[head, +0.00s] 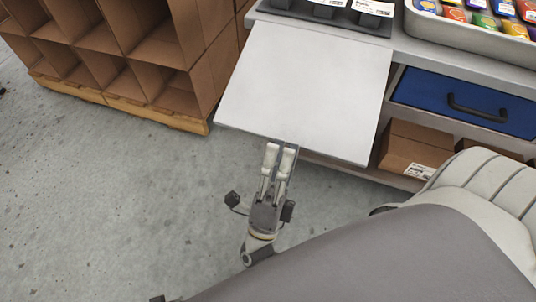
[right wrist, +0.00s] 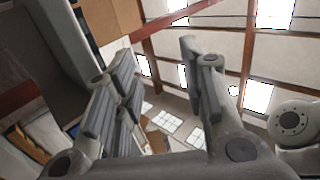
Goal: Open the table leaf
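The table leaf (head: 305,90) is a plain pale grey panel joined to the front of the counter in the head view. It stands out from the counter and looks raised, roughly level; its exact tilt is hard to tell. My right gripper (head: 280,149) is at the leaf's near edge, fingers pointing toward it. I cannot tell whether the tips touch the edge. In the right wrist view my right gripper (right wrist: 163,65) has its fingers spread apart with nothing between them, facing the ceiling. My left gripper is not in view.
The counter (head: 445,57) carries a tray of colourful packets (head: 448,36) and dark weighers (head: 330,12). Right of the leaf are a blue drawer (head: 430,97) and a cardboard box (head: 405,150) on a lower shelf. Cardboard bins (head: 200,60) stand left. The floor (head: 100,200) is clear.

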